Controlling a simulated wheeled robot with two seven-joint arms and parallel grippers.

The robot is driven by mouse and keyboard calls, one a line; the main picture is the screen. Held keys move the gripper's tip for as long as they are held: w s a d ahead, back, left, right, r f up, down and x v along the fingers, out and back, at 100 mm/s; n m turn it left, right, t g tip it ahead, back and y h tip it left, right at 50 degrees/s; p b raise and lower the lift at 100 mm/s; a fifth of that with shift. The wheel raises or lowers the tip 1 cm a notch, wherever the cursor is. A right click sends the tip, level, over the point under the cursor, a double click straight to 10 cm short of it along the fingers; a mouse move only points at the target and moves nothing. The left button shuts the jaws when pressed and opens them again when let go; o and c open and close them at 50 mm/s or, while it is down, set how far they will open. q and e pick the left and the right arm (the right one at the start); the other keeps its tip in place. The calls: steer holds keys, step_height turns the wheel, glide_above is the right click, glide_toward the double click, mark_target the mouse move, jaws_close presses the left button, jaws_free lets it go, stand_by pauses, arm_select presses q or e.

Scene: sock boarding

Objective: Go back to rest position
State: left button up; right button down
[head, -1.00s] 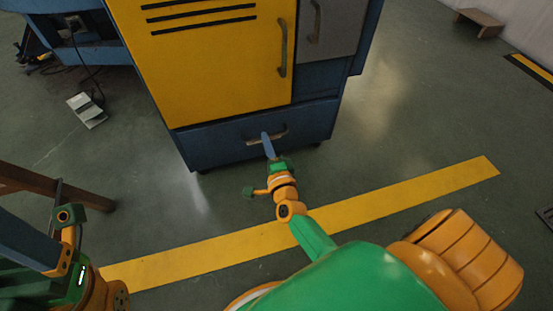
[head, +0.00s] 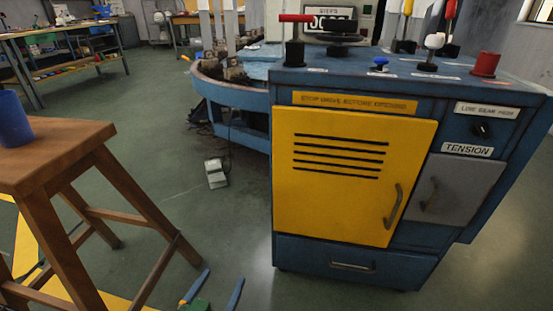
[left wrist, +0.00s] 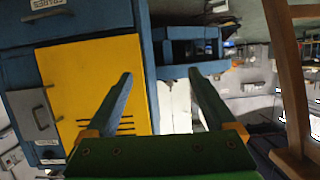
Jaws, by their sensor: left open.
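My left gripper (head: 214,288) shows at the bottom edge of the head view. Its two blue fingers are spread apart with nothing between them. It is in front of the blue cabinet (head: 235,98), to the left of it in the picture and apart from it. In the left wrist view the open fingers (left wrist: 160,75) also show, with the yellow door (left wrist: 92,90) beyond them. My right gripper is out of view.
The cabinet's yellow door (head: 340,205), grey door (head: 455,180) and bottom drawer (head: 310,255) look shut. A wooden stool (head: 60,150) with a blue cup (head: 12,120) stands close at the left. Open floor (head: 165,140) lies between stool and cabinet.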

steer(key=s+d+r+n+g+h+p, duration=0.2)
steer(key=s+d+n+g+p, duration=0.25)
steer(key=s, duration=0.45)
arm_select(q)
steer(key=s+a+f+g+y+p, duration=0.1)
steer(key=s+a+f+g, duration=0.2)
steer(key=s+f+g, duration=0.45)
steer(key=s+a+f+g+y+p, duration=0.2)
steer(key=s+f+g, duration=0.15)
steer(key=s, duration=0.65)
steer(key=s+a+r+g+p, duration=0.1)
steer(key=s+r+p, duration=0.6)
steer(key=p, duration=1)
steer(key=s+a+r+p, duration=0.1)
steer(key=s+r+p, duration=0.5)
steer(key=r+p, duration=0.6)
steer(key=p, duration=0.5)
steer(key=shift+s+a+r+g, duration=0.15)
steer(key=shift+s+a+g, duration=0.1)
steer(key=shift+s+g, duration=0.15)
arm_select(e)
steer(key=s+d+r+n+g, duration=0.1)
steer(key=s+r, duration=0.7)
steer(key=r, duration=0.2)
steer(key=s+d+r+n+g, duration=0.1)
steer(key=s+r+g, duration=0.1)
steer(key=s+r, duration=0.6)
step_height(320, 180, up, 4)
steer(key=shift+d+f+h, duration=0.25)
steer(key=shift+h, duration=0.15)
